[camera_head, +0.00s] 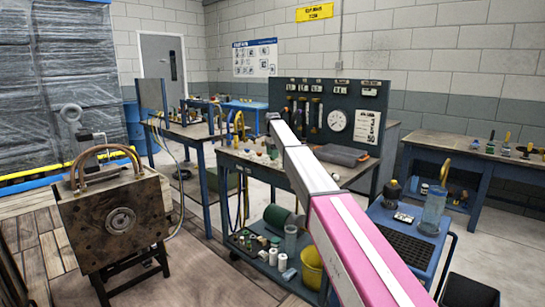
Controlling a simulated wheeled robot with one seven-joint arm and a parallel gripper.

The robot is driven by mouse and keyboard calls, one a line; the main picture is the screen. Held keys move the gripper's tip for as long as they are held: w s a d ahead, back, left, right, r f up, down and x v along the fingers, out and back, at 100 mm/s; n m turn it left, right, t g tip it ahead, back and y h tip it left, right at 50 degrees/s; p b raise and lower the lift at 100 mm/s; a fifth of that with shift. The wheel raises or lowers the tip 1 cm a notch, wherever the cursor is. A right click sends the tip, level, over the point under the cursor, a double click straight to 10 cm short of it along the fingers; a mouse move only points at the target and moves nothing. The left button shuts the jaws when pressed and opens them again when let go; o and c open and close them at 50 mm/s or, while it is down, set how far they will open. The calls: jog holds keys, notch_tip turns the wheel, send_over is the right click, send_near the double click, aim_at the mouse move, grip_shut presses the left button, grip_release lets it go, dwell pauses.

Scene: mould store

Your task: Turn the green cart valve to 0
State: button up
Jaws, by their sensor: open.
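I cannot make out a green cart valve or any number scale for it. A blue cart (414,244) with a dark ribbed mat stands at the right, partly hidden by my pink and white arm. On it are a clear cylinder (433,210) and a small dark device with an orange part (391,190). My arm reaches from the lower right up to the middle, in front of the central workbench.
The central workbench (340,172) has a dark pegboard (330,115) and a lower shelf with a green cylinder (280,217) and a yellow bucket (312,268). A heavy metal mould (118,222) stands at left. Another bench (460,150) is at right. Floor (500,240) is clear at far right.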

jog(key=shift+f, duration=0.6)
jog(key=c, duration=0.9)
